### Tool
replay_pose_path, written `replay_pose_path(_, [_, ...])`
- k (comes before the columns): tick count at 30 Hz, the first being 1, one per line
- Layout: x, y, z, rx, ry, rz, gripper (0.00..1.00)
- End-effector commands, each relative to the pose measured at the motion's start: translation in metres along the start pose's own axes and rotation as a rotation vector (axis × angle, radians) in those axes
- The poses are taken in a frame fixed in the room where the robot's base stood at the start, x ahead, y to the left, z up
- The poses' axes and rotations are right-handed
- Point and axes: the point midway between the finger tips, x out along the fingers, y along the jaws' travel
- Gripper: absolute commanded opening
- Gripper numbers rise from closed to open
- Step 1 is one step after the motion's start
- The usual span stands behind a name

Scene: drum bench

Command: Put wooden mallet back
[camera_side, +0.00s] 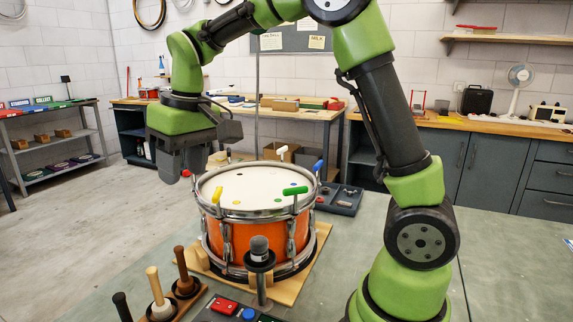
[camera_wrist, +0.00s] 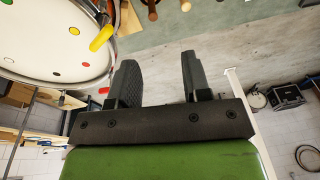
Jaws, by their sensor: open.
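A light wooden handle (camera_side: 157,288) stands upright in a rack (camera_side: 182,308) at the lower left of the side view, with its head low in a round holder. I take it for the wooden mallet. A dark brown handle (camera_side: 182,265) and a black handle (camera_side: 122,307) stand on either side of it. My gripper (camera_side: 182,168) hangs above and behind the rack, left of the drum, apart from all of them. In the wrist view my gripper (camera_wrist: 157,72) is open with nothing between its fingers. Handle ends show at the top edge there, including a brown one (camera_wrist: 152,12).
An orange drum (camera_side: 228,238) with colored clamps stands on a wooden board (camera_side: 316,255) right of my gripper. A grey-topped post (camera_side: 260,250) stands before it. A tray with red and blue pieces (camera_side: 225,307) lies at the front. The bench is clear at far right.

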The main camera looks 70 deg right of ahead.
Motion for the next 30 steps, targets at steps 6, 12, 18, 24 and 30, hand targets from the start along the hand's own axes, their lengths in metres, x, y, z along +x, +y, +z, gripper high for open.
replay_pose_path(6, [-0.059,-0.006,0.070,0.097,0.176,-0.078,0.44])
replay_pose_path(12, [-0.075,-0.007,0.136,0.185,0.317,-0.155,0.44])
replay_pose_path(18, [-0.070,-0.007,0.175,0.243,0.398,-0.207,0.44])
replay_pose_path(24, [-0.067,-0.006,0.184,0.259,0.417,-0.221,0.44])
replay_pose_path(30, [-0.067,-0.006,0.183,0.258,0.416,-0.220,0.44])
